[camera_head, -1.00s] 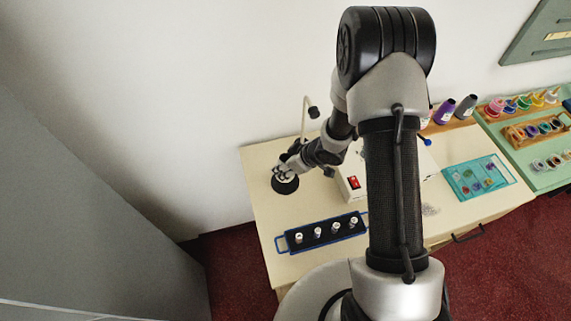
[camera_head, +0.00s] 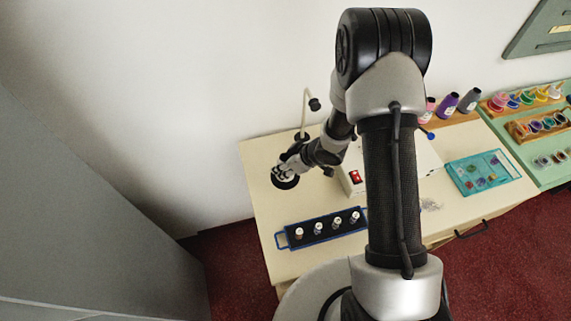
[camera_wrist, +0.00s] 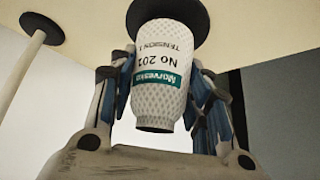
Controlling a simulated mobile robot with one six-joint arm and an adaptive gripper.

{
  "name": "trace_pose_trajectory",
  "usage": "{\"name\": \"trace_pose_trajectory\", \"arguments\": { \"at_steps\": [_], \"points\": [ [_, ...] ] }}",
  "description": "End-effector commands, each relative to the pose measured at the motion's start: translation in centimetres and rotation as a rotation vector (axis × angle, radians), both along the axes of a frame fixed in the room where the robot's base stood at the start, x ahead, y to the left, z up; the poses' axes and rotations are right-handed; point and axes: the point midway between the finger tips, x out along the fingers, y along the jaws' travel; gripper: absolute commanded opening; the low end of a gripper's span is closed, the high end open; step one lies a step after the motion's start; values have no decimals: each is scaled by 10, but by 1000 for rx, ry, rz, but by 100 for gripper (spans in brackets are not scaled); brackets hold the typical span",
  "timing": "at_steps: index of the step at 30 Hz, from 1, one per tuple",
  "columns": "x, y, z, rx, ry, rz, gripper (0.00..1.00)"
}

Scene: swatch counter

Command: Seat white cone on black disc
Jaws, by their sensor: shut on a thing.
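The white cone (camera_wrist: 158,75), with a dotted pattern and a green label, is between the two fingers of my gripper (camera_wrist: 160,90) in the wrist view. The gripper is shut on it. The black disc (camera_wrist: 200,14) shows behind the cone's far end at the top; whether they touch cannot be told. In the head view my gripper (camera_head: 283,172) is over the black disc (camera_head: 285,183) at the left of the table, covering part of it. The cone is not clearly seen there.
A blue-edged tray (camera_head: 283,241) with several small spools stands in front. A white box with a red switch (camera_head: 355,176) is to the right, and a thin upright post (camera_head: 305,110) stands behind. A teal tray (camera_head: 462,180) lies farther right. The front left table surface is clear.

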Motion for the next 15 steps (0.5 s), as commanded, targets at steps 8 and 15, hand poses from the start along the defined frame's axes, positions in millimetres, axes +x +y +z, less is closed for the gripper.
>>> {"name": "trace_pose_trajectory", "arguments": {
  "at_steps": [8,15],
  "points": [
    [0,0,0,0,0,0,49],
    [0,0,0,0,0,0,65]
  ]
}}
